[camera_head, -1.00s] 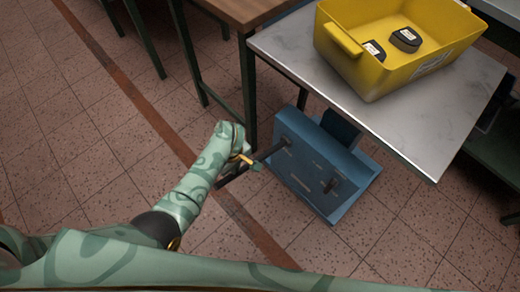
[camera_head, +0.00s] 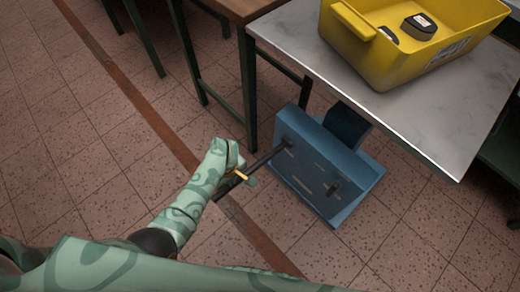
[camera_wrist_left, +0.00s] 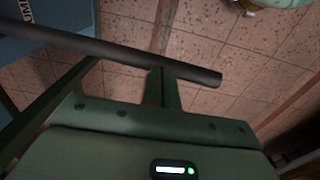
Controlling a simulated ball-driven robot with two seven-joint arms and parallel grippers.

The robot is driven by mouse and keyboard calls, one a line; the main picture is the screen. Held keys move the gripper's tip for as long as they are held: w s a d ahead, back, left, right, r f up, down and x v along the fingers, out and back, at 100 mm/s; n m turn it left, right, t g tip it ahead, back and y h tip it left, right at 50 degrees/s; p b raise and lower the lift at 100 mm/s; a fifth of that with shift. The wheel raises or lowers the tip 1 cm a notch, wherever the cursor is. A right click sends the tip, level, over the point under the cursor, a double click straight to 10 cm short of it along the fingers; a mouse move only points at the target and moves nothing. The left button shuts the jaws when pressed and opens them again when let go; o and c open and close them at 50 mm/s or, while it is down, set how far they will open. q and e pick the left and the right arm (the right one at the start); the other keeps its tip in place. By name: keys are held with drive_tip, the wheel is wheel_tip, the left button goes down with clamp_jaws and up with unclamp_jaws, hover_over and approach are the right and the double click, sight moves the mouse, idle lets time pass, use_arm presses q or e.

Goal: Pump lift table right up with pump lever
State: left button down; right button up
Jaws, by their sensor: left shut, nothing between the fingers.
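The lift table has a pale grey top (camera_head: 395,95) on a blue pump base (camera_head: 318,160) standing on the floor. The pump lever (camera_head: 262,163) is a dark bar sticking out from the base toward the lower left. My left gripper (camera_head: 247,180) is shut with nothing between its fingers, right at the lever's outer part. In the left wrist view the lever (camera_wrist_left: 100,50) runs across the picture, and the gripper's finger end (camera_wrist_left: 160,75) meets or overlaps it. I cannot tell if they touch. My right gripper is not in view.
A yellow bin (camera_head: 375,70) with dark items in it stands on the lift table's top. A brown wooden table (camera_head: 240,8) with dark green legs stands close at the top left. The tiled floor to the left is clear.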

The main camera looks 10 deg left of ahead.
use_arm(q)
drive_tip(key=f, duration=0.1)
drive_tip(key=b, duration=0.1)
drive_tip(key=f, duration=0.1)
drive_tip(key=shift+s+a+f, duration=0.15)
drive_tip(key=shift+s+f, duration=0.1)
drive_tip(key=shift+f, duration=0.1)
drive_tip(key=shift+w+r, duration=0.2)
drive_tip(key=shift+r, duration=0.2)
wheel_tip(320, 180, up, 13)
drive_tip(key=w+d+p, duration=0.1)
drive_tip(key=p, duration=0.8)
drive_tip(key=shift+w+d, duration=0.2)
drive_tip(key=shift+w, duration=0.2)
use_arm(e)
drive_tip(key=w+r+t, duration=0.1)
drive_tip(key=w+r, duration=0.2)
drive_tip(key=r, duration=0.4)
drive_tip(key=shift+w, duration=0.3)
